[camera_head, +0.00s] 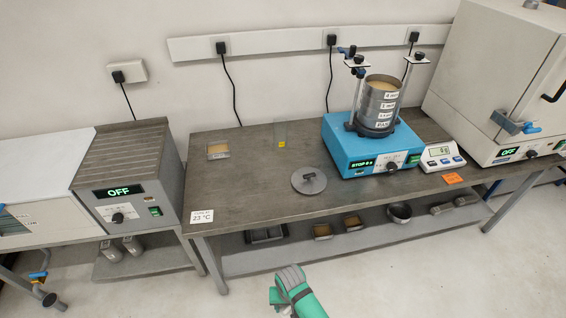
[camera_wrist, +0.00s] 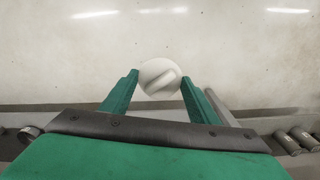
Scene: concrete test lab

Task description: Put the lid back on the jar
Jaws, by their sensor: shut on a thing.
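My gripper (camera_wrist: 160,80) is shut on a round whitish lid (camera_wrist: 160,70) with a raised ridge across its face, held between the green fingertips. In the head view, my green gripper (camera_head: 284,286) is in front of the bench, low in the picture; the lid cannot be made out there. A clear, upright container with a yellow label, apparently the jar (camera_head: 280,134), stands near the back of the bench. Its rim is too faint to read. My gripper is well apart from it.
On the bench (camera_head: 240,185) lie a grey knobbed disc (camera_head: 309,181) and a small tray (camera_head: 218,151). A blue shaker (camera_head: 345,150) carries a sieve stack (camera_head: 378,104). A balance (camera_head: 441,157) stands to its right. Ovens flank the bench. The left bench top is mostly clear.

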